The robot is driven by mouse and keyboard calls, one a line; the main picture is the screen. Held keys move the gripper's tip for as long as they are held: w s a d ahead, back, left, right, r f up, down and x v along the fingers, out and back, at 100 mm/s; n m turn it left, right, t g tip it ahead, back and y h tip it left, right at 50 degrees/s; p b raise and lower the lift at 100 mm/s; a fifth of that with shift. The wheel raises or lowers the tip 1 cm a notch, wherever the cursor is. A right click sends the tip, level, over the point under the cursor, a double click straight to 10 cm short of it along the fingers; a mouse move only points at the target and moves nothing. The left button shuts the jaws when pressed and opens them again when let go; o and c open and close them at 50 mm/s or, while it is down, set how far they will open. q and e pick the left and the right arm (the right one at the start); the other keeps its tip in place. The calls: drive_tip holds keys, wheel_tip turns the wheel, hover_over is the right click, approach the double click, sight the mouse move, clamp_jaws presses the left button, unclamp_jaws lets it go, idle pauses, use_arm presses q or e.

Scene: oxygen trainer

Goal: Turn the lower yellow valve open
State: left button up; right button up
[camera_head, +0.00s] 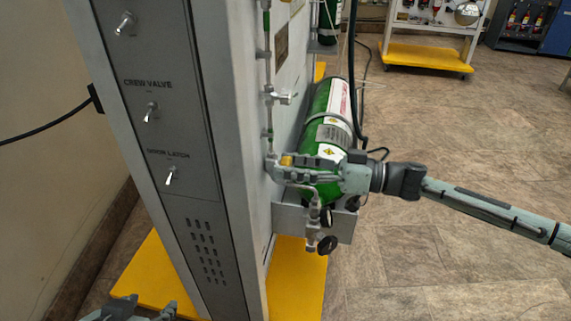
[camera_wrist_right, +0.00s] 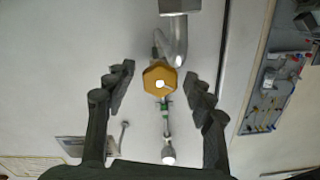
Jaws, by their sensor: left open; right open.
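The lower yellow valve (camera_wrist_right: 160,78) is a hexagonal yellow knob with a bright centre on a pipe. In the right wrist view it sits between the open fingers of my right gripper (camera_wrist_right: 156,82), with a gap on each side. In the head view a small yellow part (camera_head: 287,160) shows at my right gripper (camera_head: 282,167), close to the panel's side, partly covered by the fingers. My left gripper (camera_head: 140,309) is open at the bottom left edge of the head view, partly cut off, away from the valve.
A green cylinder (camera_head: 325,112) is strapped beside the panel, just behind my right gripper. The grey panel (camera_head: 190,200) has several toggle switches and stands on a yellow base (camera_head: 297,285). Pipes run along its side. The floor (camera_head: 430,270) at the right is clear.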

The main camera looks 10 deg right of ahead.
drive_tip(key=shift+w+a, duration=0.15)
drive_tip(key=shift+a, duration=0.4)
drive_tip(key=shift+c, duration=0.4)
drive_tip(key=c, duration=1.1)
drive_tip(key=shift+r+n+p, duration=0.15)
drive_tip(key=shift+n+p, duration=0.7)
drive_tip(key=shift+n, duration=0.35)
drive_tip(key=shift+n+p, duration=0.4)
drive_tip(key=shift+n, duration=1.3)
use_arm(q)
drive_tip(key=s+a+f+n+g+y, duration=0.1)
drive_tip(key=s+a+f+g+y, duration=0.1)
drive_tip(key=s+a+f+g, duration=0.2)
drive_tip(key=s+a+g, duration=0.1)
drive_tip(key=s+a, duration=0.1)
drive_tip(key=s, duration=0.1)
drive_tip(key=shift+s+a+f, duration=0.15)
drive_tip(key=shift+s+f, duration=0.1)
drive_tip(key=shift+f, duration=0.1)
